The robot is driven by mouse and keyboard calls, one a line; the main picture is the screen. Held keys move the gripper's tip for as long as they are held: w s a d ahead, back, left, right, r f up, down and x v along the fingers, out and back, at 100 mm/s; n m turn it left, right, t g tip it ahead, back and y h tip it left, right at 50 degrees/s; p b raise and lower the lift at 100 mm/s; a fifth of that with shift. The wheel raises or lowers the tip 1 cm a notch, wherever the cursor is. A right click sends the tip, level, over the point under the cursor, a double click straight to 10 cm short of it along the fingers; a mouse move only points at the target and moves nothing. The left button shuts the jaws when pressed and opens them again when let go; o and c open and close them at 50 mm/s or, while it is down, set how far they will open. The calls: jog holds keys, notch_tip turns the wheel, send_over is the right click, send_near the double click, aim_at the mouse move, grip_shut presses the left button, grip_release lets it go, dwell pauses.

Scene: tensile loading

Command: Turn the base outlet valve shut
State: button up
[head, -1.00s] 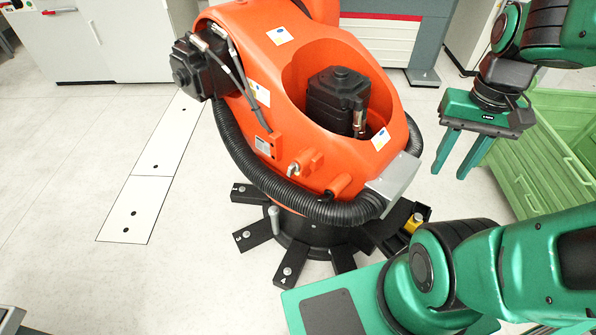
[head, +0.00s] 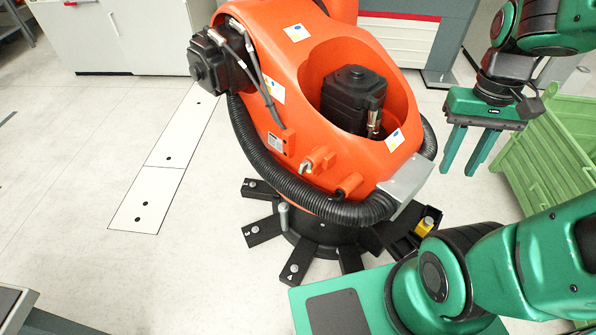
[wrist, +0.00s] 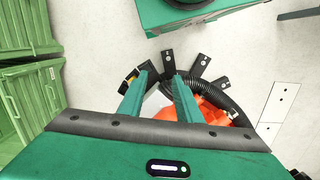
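The large orange robot arm (head: 299,88) stands on a black base (head: 318,232) in the middle of the head view. A small orange fitting with a silver elbow (head: 318,160) sticks out low on its front; I cannot tell whether it is the outlet valve or how it is turned. Another short orange stub (head: 349,184) is to its right. My gripper (head: 458,172) hangs right of the orange arm, fingers down, apart and empty, touching nothing. In the wrist view, my gripper (wrist: 165,76) is open, with the orange body (wrist: 205,113) partly hidden behind its fingers.
A black corrugated hose (head: 262,165) wraps the orange arm's front. Black feet (head: 263,230) spread over the floor. A yellow-and-black part (head: 425,226) sits right of the base. A green crate (head: 553,150) stands at the right.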

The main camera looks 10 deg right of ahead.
jog(key=w+a+f+n+g+h, duration=0.25)
jog(key=w+f+n, duration=0.3)
jog(key=w, duration=0.45)
jog(key=n+t+h, duration=1.3)
jog(key=n, duration=0.8)
send_near(300, 170)
jog(key=x, duration=0.8)
jog(key=shift+w+d, duration=0.15)
jog(key=shift+d, duration=0.2)
jog(key=shift+c, duration=0.3)
grip_shut()
